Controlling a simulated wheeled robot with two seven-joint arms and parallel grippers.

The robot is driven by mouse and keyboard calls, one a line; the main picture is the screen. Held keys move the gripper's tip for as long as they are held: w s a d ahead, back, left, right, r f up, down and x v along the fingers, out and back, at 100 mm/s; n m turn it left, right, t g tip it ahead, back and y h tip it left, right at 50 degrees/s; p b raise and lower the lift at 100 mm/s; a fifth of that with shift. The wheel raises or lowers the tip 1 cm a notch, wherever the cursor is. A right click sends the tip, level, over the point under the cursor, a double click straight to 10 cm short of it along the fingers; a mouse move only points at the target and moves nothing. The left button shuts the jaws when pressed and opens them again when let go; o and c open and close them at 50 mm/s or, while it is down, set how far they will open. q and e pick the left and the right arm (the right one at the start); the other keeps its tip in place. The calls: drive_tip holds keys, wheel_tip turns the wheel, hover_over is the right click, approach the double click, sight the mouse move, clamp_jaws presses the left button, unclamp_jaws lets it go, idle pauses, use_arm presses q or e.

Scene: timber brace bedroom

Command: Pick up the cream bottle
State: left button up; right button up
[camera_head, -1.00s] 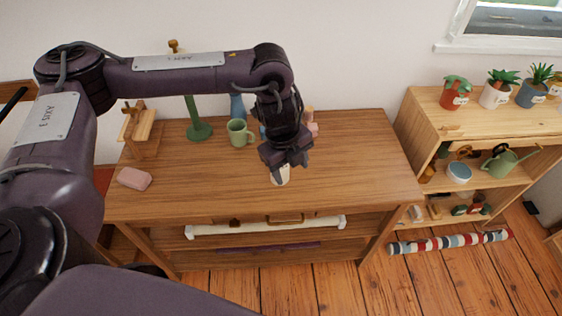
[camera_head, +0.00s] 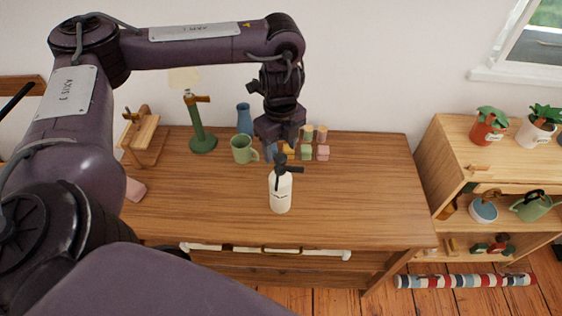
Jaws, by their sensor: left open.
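The cream bottle (camera_head: 281,193) stands upright on the wooden desk (camera_head: 350,200), near the middle. It has a black pump top and a small dark label. My left gripper (camera_head: 279,147) is open above and just behind the bottle in the picture. Its fingers point down, and the pump top shows just below them. I cannot tell whether the fingers touch the pump. My right gripper is not in view.
A green mug (camera_head: 243,149), a blue vase (camera_head: 244,119), a green stand (camera_head: 202,141) and several small coloured blocks (camera_head: 322,152) stand behind. A pink block (camera_head: 136,189) lies at left. The desk's right side is clear. A shelf (camera_head: 452,155) with plants stands right.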

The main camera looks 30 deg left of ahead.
sight(280, 156)
use_arm(q)
wheel_tip(280, 156, down, 3)
drive_tip(key=shift+s+r+b, duration=0.1)
drive_tip(key=shift+r+b, duration=0.1)
drive_tip(key=shift+b, duration=0.1)
wheel_tip(280, 156, down, 3)
drive_tip(key=shift+r+b, duration=0.2)
drive_tip(key=shift+b, duration=0.2)
drive_tip(key=c, duration=0.7)
clamp_jaws()
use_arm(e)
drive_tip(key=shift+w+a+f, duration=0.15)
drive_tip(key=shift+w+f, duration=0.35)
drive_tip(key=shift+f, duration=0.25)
